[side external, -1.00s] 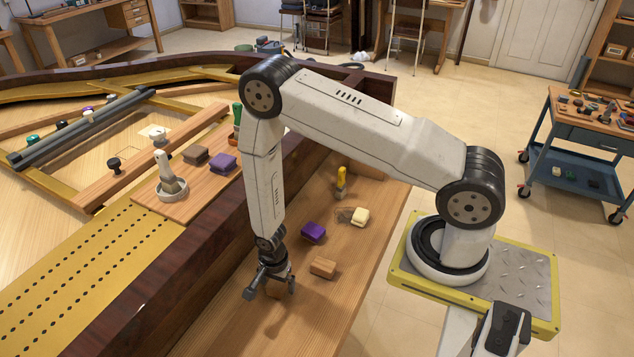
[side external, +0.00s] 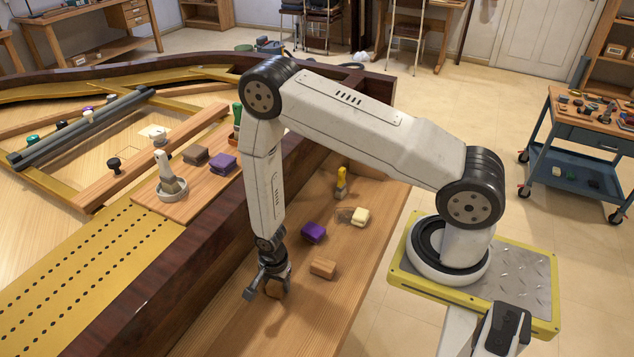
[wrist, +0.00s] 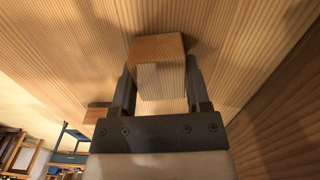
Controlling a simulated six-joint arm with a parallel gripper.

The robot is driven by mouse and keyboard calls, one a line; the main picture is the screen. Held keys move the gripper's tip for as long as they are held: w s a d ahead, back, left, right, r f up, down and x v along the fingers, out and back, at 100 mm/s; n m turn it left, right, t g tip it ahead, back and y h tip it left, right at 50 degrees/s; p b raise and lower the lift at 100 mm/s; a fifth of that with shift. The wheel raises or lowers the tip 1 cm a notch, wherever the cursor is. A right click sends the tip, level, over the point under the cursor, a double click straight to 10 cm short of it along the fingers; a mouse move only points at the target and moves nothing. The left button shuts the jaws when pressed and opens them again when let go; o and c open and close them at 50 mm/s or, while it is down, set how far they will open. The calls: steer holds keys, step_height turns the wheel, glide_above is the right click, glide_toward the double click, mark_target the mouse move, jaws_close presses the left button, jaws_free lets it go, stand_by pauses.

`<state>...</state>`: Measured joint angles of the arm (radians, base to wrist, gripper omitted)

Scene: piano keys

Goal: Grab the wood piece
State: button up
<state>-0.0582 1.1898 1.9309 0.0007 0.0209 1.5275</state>
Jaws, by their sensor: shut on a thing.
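My gripper (side external: 267,284) is low over the wooden shelf (side external: 325,300), at the left of the loose blocks in the side view. Its two fingers are shut on a wood piece (side external: 275,288), partly hidden by the fingers there. In the wrist view the wood piece (wrist: 160,68) is a light brown block between both fingers of my gripper (wrist: 163,85). It is at or near the shelf surface; I cannot tell if it touches. A second wood block (side external: 323,268) lies to the right of my gripper, apart from it, and a block (wrist: 97,112) shows at left in the wrist view.
A purple block (side external: 313,232), a cream block (side external: 360,217) and a yellow-handled tool (side external: 341,182) lie farther back on the shelf. The dark piano rim (side external: 190,265) rises left of my gripper. The shelf front is clear.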

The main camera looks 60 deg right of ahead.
steer(key=shift+r, duration=5)
steer(key=shift+r, duration=0.1)
